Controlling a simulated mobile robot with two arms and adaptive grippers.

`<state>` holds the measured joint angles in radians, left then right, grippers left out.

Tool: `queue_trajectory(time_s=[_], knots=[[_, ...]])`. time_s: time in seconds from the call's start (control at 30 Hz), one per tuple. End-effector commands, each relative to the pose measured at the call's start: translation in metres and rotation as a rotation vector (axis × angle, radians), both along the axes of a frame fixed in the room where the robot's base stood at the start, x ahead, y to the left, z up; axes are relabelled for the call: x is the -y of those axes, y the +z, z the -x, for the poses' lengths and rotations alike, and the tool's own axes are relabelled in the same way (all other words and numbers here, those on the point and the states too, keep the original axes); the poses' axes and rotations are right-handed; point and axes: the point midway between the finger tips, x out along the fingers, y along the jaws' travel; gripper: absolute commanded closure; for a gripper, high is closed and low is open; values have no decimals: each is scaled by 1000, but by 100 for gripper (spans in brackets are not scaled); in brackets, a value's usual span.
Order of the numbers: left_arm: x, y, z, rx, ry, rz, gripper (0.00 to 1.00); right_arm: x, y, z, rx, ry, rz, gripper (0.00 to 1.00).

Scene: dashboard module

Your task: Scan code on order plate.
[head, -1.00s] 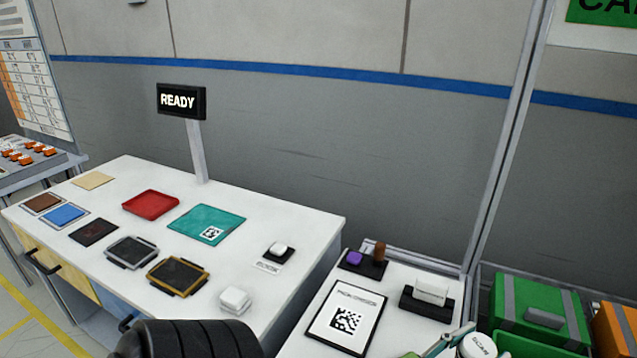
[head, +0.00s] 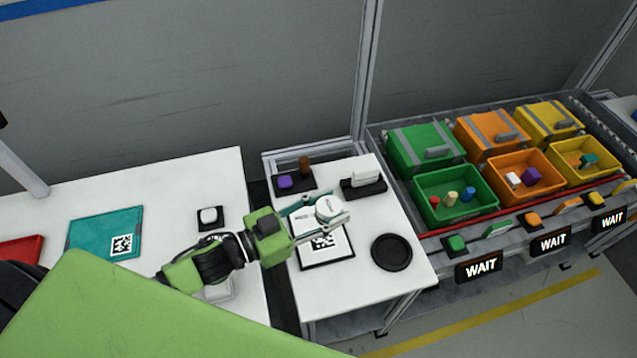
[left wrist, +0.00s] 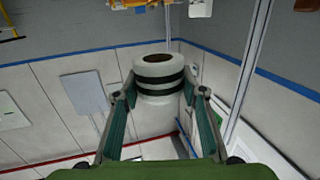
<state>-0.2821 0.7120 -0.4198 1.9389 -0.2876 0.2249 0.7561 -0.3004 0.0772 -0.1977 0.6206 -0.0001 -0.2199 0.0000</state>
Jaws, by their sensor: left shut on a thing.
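My left gripper (head: 318,217) is shut on a white round scanner (head: 328,206), held above the small white table. The left wrist view shows the scanner (left wrist: 158,100) as a white cylinder with dark bands between the two fingers. The order plate (head: 338,256), a white sheet with a dark border and a black square code, lies flat on the table below the gripper. The gripper and scanner cover its upper part in the head view; part of the code shows. My right gripper is not in view.
A black round dish (head: 391,252) lies right of the plate. Behind are a purple block (head: 285,182), a brown peg (head: 304,165) and a white block on a black stand (head: 366,178). A teal plate (head: 90,236) with another code lies left. Coloured bins (head: 430,210) stand right.

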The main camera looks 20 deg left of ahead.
Motion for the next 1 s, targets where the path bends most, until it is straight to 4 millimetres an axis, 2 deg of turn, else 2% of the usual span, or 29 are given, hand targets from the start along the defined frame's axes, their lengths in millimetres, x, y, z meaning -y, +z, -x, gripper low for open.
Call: queue_trajectory(time_s=[0.03,0.1,0.27,0.47,0.8,1.0], knots=[[-7,7,0,0,-22,-5,86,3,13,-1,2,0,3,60],[-12,6,0,1,-43,-1,86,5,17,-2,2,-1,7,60],[-17,0,1,2,-60,2,87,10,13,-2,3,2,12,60],[-16,-18,1,3,-60,3,87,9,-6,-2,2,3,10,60],[-16,-60,1,3,-59,3,87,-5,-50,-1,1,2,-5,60],[-16,-67,1,3,-59,3,87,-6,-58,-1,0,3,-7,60]])
